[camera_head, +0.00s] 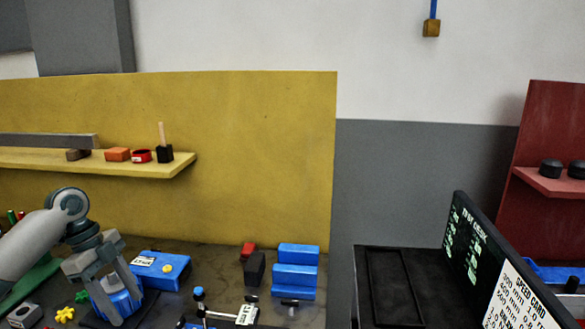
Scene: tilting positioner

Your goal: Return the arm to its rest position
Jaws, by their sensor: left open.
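My left arm comes in from the left, and its gripper (122,303) points down over the dark bench at the lower left. Its two grey fingers are open and apart. A blue rounded part (122,299) shows behind and between the fingers. I cannot tell whether the fingers touch it. A blue box (163,269) with a white label and a yellow button stands just right of the gripper. My right gripper is not in view.
A blue stepped block (295,275), a dark block (255,268) and a small white-labelled part (246,315) stand on the bench to the right. A yellow shelf (110,165) with small items is above. A black sign panel (470,240) stands far right. Air above the bench's middle is clear.

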